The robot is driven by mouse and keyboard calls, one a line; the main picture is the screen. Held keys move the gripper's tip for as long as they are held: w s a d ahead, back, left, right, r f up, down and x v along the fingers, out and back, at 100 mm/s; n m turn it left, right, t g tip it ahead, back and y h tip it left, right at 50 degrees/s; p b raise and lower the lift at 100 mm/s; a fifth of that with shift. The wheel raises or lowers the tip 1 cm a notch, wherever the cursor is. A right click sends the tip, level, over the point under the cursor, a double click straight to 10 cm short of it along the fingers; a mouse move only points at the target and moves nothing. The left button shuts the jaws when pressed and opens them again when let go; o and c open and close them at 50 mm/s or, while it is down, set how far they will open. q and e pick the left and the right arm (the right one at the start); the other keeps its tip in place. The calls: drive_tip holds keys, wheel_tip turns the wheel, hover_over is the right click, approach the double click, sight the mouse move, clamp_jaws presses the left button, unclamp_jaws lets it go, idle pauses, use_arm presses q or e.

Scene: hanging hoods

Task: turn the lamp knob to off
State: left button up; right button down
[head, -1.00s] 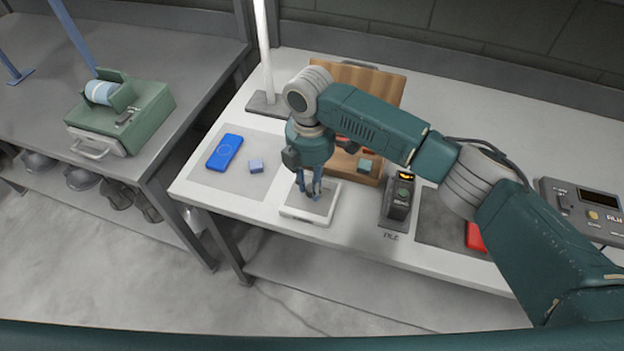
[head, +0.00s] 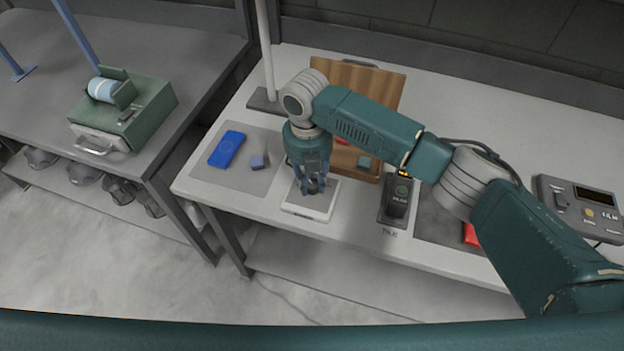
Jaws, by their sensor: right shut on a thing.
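My right gripper (head: 314,188) points down over a low white-edged box with a grey top (head: 309,212) near the front edge of the white table. Its blue-grey fingers are shut on a small dark thing, which seems to be the lamp knob, at the box's top. The fingers cover most of it, so its setting cannot be read. My left gripper is not in view.
A wooden case (head: 358,85) is behind. A control panel (head: 580,208) sits far right.

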sight(310, 183)
drive_tip(key=shift+w+r+n, duration=0.1)
drive_tip(key=shift+n, duration=0.4)
drive_tip(key=c, duration=1.4)
unclamp_jaws()
drive_tip(key=shift+c, duration=0.2)
wheel_tip(310, 183, up, 12)
drive_tip(key=shift+a, duration=0.25)
